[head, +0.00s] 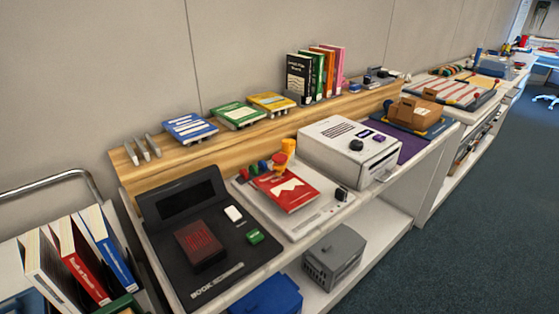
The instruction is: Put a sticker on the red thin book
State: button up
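A thin red book (291,187) with a white design on its cover lies flat on a white board-like device (303,227) in the middle of the counter. A second, upright red book (80,262) stands between a white one and a blue one at the lower left. A dark red block or book (198,242) lies on a black pad (188,285). A white boxy machine (350,143) stands right of the thin red book. I cannot make out a sticker for certain. My gripper is not in view.
Small coloured pieces and a yellow-orange figure (284,153) stand behind the thin red book. Blue, green and yellow books (191,128) lie along a wooden ledge (258,138). A grey crate (334,257) sits on the lower shelf. The floor (480,225) at right is clear.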

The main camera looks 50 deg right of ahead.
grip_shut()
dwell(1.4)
